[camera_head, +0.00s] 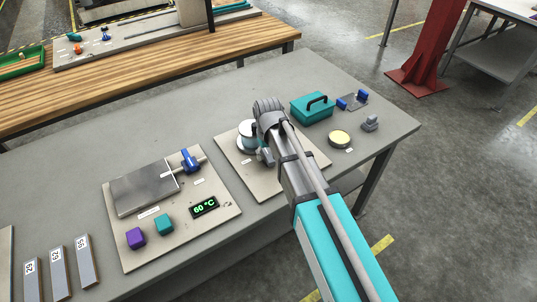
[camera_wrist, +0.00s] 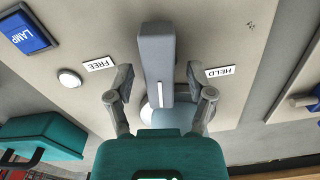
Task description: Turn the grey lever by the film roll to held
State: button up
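The grey lever (camera_wrist: 155,55) with a white line on it shows in the wrist view, pointing about midway between the FREE label (camera_wrist: 98,64) and the HELD label (camera_wrist: 221,71). My gripper (camera_wrist: 160,85) is open, with one finger on each side of the lever and a visible gap to both. The lever's base is hidden behind my gripper. In the head view my gripper (camera_head: 263,150) is low over the panel (camera_head: 228,160), beside a white, round part that looks like the film roll (camera_head: 244,138); my arm hides much there.
A blue LAMP plate (camera_wrist: 27,32) and a white round button (camera_wrist: 69,78) lie on the FREE side. A teal box (camera_head: 312,107), a yellow-topped disc (camera_head: 340,139) and a small grey part (camera_head: 370,123) stand right of my arm. The press plate (camera_head: 145,188) is at left.

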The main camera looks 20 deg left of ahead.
grip_shut()
jog(key=shift+n, duration=0.3)
jog(key=shift+s+n, duration=0.1)
jog(key=shift+n, duration=0.8)
jog(key=shift+o, duration=0.6)
grip_release()
